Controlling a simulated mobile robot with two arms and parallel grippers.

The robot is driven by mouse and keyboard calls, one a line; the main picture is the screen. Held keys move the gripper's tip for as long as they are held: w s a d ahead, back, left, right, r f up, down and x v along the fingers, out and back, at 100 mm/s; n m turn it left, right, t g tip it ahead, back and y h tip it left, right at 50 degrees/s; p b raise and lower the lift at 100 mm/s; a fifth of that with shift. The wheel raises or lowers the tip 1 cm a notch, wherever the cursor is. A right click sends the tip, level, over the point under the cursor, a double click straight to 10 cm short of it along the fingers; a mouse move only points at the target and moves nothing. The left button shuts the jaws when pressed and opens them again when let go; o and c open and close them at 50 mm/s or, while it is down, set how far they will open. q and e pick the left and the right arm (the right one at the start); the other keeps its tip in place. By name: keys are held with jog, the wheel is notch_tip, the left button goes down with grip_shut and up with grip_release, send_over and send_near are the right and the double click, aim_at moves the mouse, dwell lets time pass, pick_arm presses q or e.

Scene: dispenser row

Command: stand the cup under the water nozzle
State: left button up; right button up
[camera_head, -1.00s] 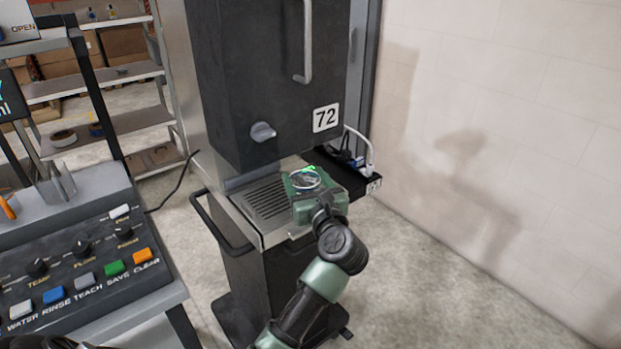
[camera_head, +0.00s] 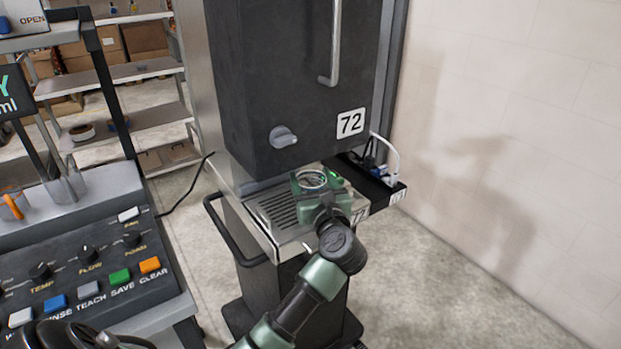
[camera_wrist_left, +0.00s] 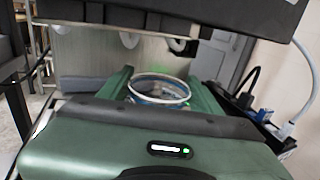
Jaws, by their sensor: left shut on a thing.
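My left gripper (camera_head: 312,187) is green and shut around the cup. The cup (camera_head: 312,179) shows as a clear rim between the fingers; its lower part is hidden by the gripper. In the left wrist view, the cup (camera_wrist_left: 158,87) looks upright between the two green fingers. It is over the right part of the slotted drip tray (camera_head: 280,211); I cannot tell whether it touches the tray. In the left wrist view, small spouts (camera_wrist_left: 129,39) hang under the dispenser head, behind and above the cup. I cannot tell which is the water nozzle. My right gripper is not in view.
The dark dispenser (camera_head: 290,85) labelled 72 stands over the tray. A dark side shelf (camera_head: 375,180) with plugs and cables is at its right. A bar handle (camera_head: 228,235) juts out left of the tray. A button panel (camera_head: 85,275) stands at left. The right-hand floor is clear.

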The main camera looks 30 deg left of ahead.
pick_arm(q)
jog(key=shift+w+f, duration=0.1)
jog(key=shift+w, duration=0.05)
jog(key=shift+f+b, duration=0.4)
jog(key=shift+f, duration=0.15)
jog(key=o, duration=1.4)
jog(key=b+v, duration=0.1)
jog(key=v, duration=0.6)
jog(key=shift+s+d, duration=0.25)
jog(key=shift+s, duration=0.05)
